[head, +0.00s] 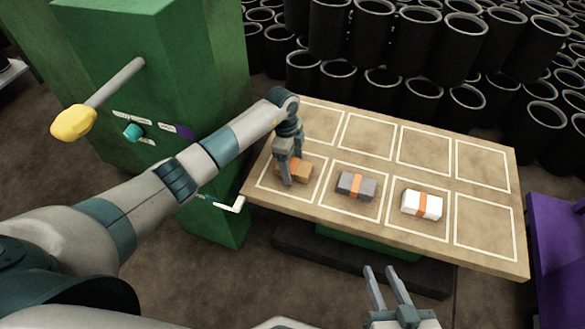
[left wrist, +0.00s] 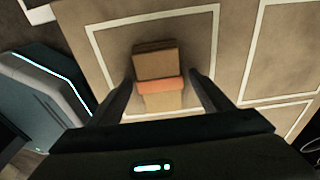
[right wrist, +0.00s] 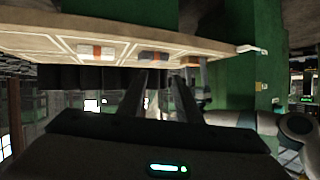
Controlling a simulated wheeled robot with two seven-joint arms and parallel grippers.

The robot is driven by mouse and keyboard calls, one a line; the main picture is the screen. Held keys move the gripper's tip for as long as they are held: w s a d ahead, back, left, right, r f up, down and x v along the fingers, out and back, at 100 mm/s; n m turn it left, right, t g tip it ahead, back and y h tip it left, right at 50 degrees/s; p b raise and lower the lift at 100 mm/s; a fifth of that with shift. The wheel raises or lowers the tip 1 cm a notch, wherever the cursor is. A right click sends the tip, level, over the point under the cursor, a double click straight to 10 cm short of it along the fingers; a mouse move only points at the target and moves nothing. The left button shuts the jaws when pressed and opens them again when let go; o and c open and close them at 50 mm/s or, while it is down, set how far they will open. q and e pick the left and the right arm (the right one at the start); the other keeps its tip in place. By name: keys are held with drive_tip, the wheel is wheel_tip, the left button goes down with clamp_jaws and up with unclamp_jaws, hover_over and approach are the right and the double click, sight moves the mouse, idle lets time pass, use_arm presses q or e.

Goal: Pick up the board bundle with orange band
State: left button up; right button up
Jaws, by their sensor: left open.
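The brown board bundle (head: 299,171) with an orange band lies in the front left square of the table. It also shows in the left wrist view (left wrist: 157,64), with its orange band crossing it. My left gripper (head: 292,173) is low over this bundle, pointing down. Its fingers are apart, one on each side of the bundle, with visible gaps in the left wrist view. The gripper partly hides the bundle in the head view. My right gripper (head: 380,268) is open and empty in front of the table, away from the bundles.
A grey bundle (head: 356,185) and a white bundle (head: 422,204), both orange-banded, lie in squares to the right on the table (head: 390,240). The back squares and front right square are empty. A green machine (head: 160,60) stands left; black sleeves (head: 465,105) are stacked behind.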

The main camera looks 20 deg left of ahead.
use_arm(q)
drive_tip(key=c, duration=1.2)
drive_tip(key=shift+r, duration=0.1)
